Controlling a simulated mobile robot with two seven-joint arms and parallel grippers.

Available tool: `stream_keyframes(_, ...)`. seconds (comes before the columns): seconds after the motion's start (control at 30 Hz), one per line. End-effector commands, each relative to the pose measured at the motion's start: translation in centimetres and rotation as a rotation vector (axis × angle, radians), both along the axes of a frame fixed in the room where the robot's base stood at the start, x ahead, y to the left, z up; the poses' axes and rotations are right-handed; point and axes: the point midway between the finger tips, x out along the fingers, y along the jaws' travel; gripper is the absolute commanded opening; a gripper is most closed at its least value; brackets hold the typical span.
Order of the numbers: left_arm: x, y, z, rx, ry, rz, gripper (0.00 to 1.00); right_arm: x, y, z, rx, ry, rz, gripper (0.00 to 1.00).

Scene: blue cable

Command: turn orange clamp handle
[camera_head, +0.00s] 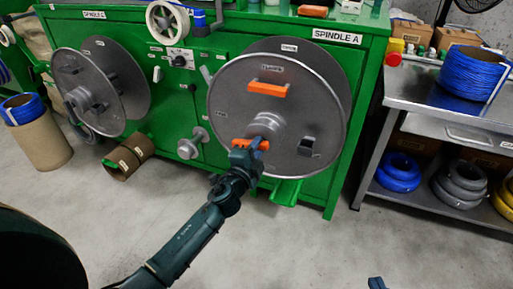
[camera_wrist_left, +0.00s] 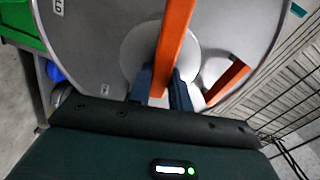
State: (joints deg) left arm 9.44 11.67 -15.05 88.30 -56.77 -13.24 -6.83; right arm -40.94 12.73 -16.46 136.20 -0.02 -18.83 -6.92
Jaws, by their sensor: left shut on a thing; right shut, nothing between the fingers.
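The large grey disc of Spindle A (camera_head: 230,105) stands upright on the green machine's front. An orange clamp handle (camera_head: 262,144) lies near its hub, low on the disc. My left gripper (camera_head: 247,153) is shut on this handle. In the left wrist view the orange bar (camera_wrist_left: 173,40) runs between the two dark fingers (camera_wrist_left: 160,90). A second orange handle (camera_head: 267,90) sits higher on the disc, apart from the gripper; an orange bar (camera_wrist_left: 228,82) also shows at right in the wrist view. Only the tip of my right gripper (camera_head: 376,283) shows at the bottom edge, shut and empty.
Spindle B's discs (camera_head: 85,80) stand at left on the green machine (camera_head: 205,140). A steel bench (camera_head: 420,95) at right holds a blue cable coil (camera_head: 474,72), with more coils on its lower shelf. Grey floor (camera_head: 310,250) in front is clear.

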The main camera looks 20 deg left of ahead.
Motion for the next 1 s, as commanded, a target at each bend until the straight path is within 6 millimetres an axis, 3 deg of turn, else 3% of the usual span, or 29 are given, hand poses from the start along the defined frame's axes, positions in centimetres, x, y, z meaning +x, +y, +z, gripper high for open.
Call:
stream_keyframes(0.4, 0.13, 0.02, 0.28, 0.209, -0.013, -0.001, 0.00, -0.10, 0.00, -0.07, 0.001, 0.013, -0.001, 0.00)
stream_keyframes(1.0, 0.14, 0.03, 0.30, 0.247, -0.015, 0.001, 0.00, -0.13, -0.01, -0.16, 0.000, 0.017, -0.001, 0.00)
